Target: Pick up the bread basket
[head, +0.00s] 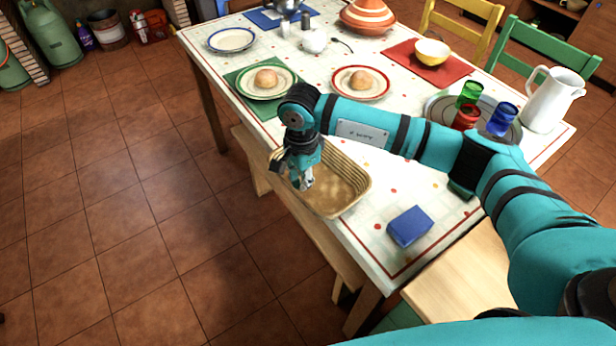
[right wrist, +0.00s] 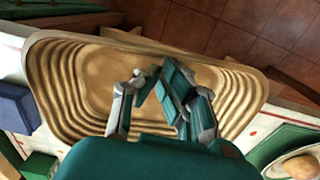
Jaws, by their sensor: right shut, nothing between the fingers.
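The bread basket (head: 352,208) is an oblong tan coiled basket at the left edge of the table, and its left part appears to jut past that edge. Its inside looks empty. It fills much of the right wrist view (right wrist: 75,85), with ridged walls. My right gripper (head: 306,184) points down over the left part of the basket, inside its outline. In the right wrist view its fingers (right wrist: 158,82) are over the basket's inside, with nothing held between them. I cannot tell whether they touch the basket. My left gripper is not in view.
A blue block (head: 410,226) lies near the basket on the table. Plates with buns (head: 266,80) stand behind it. A tray (head: 437,108) with colored glasses and a white pitcher (head: 552,100) are at the right. A wooden bench (head: 330,262) runs along the table's left side.

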